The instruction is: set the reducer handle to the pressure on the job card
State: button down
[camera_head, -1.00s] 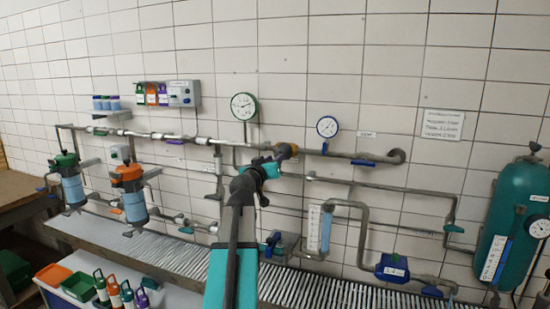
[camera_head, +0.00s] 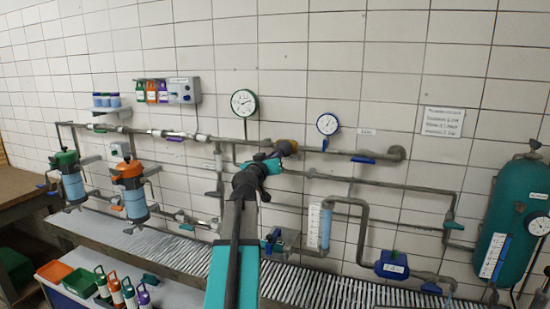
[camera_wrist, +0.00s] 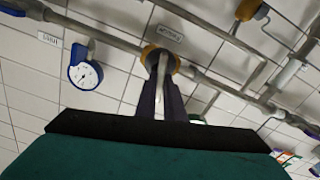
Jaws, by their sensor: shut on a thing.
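The reducer (camera_head: 286,147) is an orange-yellow fitting on the upper pipe in the head view. In the wrist view its yellow ring (camera_wrist: 160,58) sits on the grey pipe. A grey handle (camera_wrist: 160,70) stands out from it toward me. My gripper (camera_wrist: 160,92) is shut on this handle with its two dark fingers. In the head view my gripper (camera_head: 276,160) is at the reducer, and the arm hides part of it. A blue-rimmed gauge (camera_head: 327,124) is right of the reducer; it also shows in the wrist view (camera_wrist: 86,74). The white card (camera_head: 442,121) on the wall is too small to read.
A green-rimmed gauge (camera_head: 244,103) is above and left of the reducer. A blue lever (camera_head: 363,160) hangs on the pipe to the right. Grey pipes run along the tiled wall, and a teal tank (camera_head: 514,222) stands at far right. A slatted shelf (camera_head: 330,291) lies below.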

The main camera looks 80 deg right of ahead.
jog(key=shift+f+m+b, duration=0.25)
jog(key=shift+m+b, duration=0.95)
jog(key=shift+b, duration=2.25)
jog(key=m+b, duration=0.3)
jog(key=b, duration=0.4)
jog(key=shift+s+r+m+b, duration=0.1)
jog(key=shift+r+m+b, duration=0.15)
jog(key=shift+m+b, duration=0.7)
jog(key=shift+n, duration=0.35)
jog(key=c, duration=1.9)
grip_release()
jog(key=shift+o, duration=0.2)
jog(key=shift+a+b, duration=0.15)
jog(key=shift+b, duration=0.15)
jog(key=w+a+b, duration=0.1)
jog(key=w+a, duration=0.1)
jog(key=a, duration=1.1)
jog(key=shift+w+a+b, duration=0.15)
jog(key=shift+w+b, duration=0.15)
